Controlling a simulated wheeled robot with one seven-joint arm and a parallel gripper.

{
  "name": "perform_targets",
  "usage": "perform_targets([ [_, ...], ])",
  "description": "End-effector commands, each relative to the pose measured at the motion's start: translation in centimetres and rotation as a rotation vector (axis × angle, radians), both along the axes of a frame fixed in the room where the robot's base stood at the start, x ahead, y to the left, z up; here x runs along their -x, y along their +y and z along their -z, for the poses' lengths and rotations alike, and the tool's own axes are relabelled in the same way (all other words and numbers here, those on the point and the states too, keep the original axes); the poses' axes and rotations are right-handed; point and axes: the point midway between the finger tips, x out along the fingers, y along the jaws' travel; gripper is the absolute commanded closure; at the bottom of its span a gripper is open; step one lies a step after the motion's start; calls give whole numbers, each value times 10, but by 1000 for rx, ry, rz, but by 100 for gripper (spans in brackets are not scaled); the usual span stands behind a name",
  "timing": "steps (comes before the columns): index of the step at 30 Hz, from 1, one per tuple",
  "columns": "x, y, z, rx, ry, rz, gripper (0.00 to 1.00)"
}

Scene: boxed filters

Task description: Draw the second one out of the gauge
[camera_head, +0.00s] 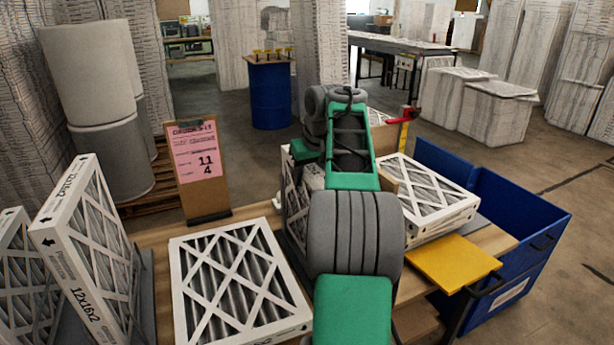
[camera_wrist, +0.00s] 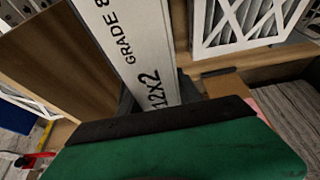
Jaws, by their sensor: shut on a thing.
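In the wrist view a boxed filter (camera_wrist: 136,42) stands with its white printed edge up, reading "GRADE 8" and "12X2". The green and black end of my gripper (camera_wrist: 160,122) is shut at the near end of this filter; the fingertips' contact is hidden. A brown wooden panel (camera_wrist: 75,60) stands beside the filter, perhaps part of the gauge, which I cannot make out for sure. In the head view my arm hides my gripper and most of this area; a standing filter (camera_head: 296,205) shows at the arm's left.
One filter (camera_head: 240,285) lies flat on the wooden table. Two filters (camera_head: 90,235) stand at the left. More lie flat at the right (camera_head: 430,195), near a yellow plate (camera_head: 453,262) and a blue bin (camera_head: 515,225). A clipboard (camera_head: 198,170) with a pink sheet stands behind.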

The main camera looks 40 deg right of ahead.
Motion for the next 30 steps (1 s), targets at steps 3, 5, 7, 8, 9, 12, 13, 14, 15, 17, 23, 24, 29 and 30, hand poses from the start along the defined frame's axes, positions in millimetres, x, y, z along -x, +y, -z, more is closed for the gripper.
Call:
perform_targets([
  [3,0,0,-7,0,-1,0,100],
  [5,0,0,-8,0,-1,0,100],
  [7,0,0,-11,0,-1,0,100],
  [8,0,0,-12,0,-1,0,100],
  [9,0,0,-13,0,-1,0,100],
  [12,0,0,-16,0,-1,0,100],
  [13,0,0,-17,0,-1,0,100],
  [14,0,0,-18,0,-1,0,100],
  [15,0,0,-20,0,-1,0,100],
  [17,0,0,-22,0,-1,0,100],
  [23,0,0,-28,1,-1,-1,100],
  [24,0,0,-30,0,-1,0,100],
  [29,0,0,-35,1,-1,-1,100],
  [30,0,0,-36,1,-1,-1,100],
])
